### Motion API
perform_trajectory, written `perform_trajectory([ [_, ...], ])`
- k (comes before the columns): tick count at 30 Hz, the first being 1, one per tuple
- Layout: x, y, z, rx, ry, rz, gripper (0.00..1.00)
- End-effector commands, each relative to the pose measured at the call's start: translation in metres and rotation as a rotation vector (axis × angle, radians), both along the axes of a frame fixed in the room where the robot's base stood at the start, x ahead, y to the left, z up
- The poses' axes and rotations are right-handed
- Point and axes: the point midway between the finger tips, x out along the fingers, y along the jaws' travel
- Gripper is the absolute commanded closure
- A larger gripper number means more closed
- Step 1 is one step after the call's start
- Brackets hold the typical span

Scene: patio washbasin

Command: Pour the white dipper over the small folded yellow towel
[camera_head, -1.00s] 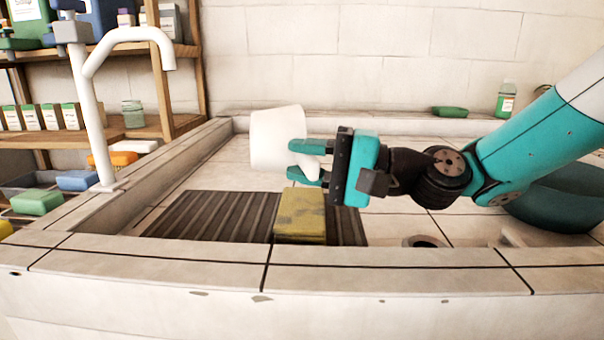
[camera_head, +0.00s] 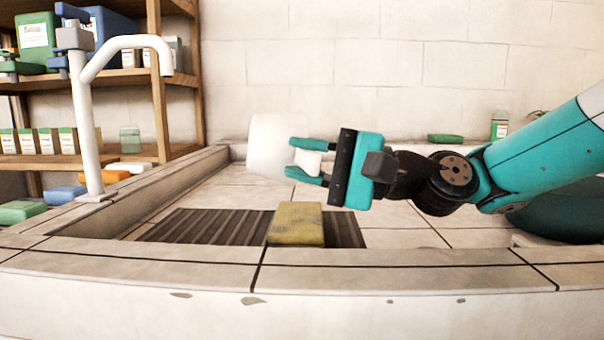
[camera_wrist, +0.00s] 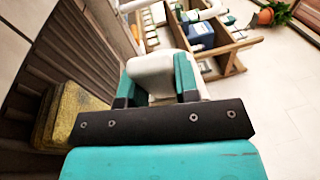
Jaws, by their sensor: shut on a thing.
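The white dipper (camera_head: 268,146) is held in my gripper (camera_head: 308,160), whose teal fingers are shut on its short handle. The dipper is up in the air, roughly upright with a slight tilt, and what is inside it is hidden. The small folded yellow towel (camera_head: 297,224) lies below and a little right of the dipper in the head view, on the dark ribbed rack. In the wrist view the dipper (camera_wrist: 160,75) is between the fingers, and the towel (camera_wrist: 72,125) shows at lower left, partly behind my gripper.
The dark ribbed rack (camera_head: 205,226) lies in the tiled basin, whose front ledge (camera_head: 330,273) runs across the view. A white faucet (camera_head: 84,125) stands at left before wooden shelves. A green bar (camera_head: 445,138) and a bottle (camera_head: 500,125) are at the back right.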

Motion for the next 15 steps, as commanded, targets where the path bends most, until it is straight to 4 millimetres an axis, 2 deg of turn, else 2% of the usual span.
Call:
perform_trajectory([
  [15,-0.0008,-0.0031,-0.0034,0.047,0.009,0.002,1.00],
])
